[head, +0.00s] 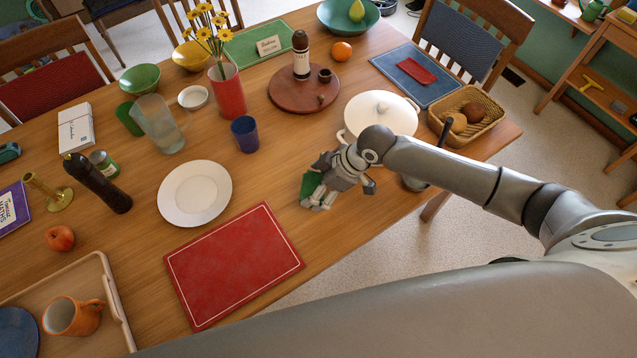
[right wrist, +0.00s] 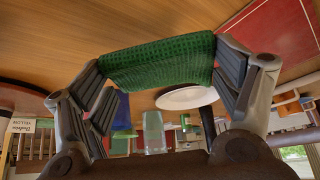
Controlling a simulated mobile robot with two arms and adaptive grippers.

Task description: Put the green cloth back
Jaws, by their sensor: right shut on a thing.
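The green cloth (head: 311,184) is in my right gripper (head: 318,196), held near the table's front edge, between the red placemat and the white lidded pot. In the right wrist view the cloth (right wrist: 158,62) spans between the two fingers, gripped at both sides, with a woven texture. Most of it is hidden behind the gripper in the head view. I cannot tell whether it touches the table. My left gripper is not in view.
A bare red placemat (head: 232,264) lies left of the gripper, with a white plate (head: 195,194) beyond it. The white pot (head: 380,114) and bread basket (head: 467,114) stand to the right. A blue cup (head: 245,134) and dark round board (head: 290,97) stand behind.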

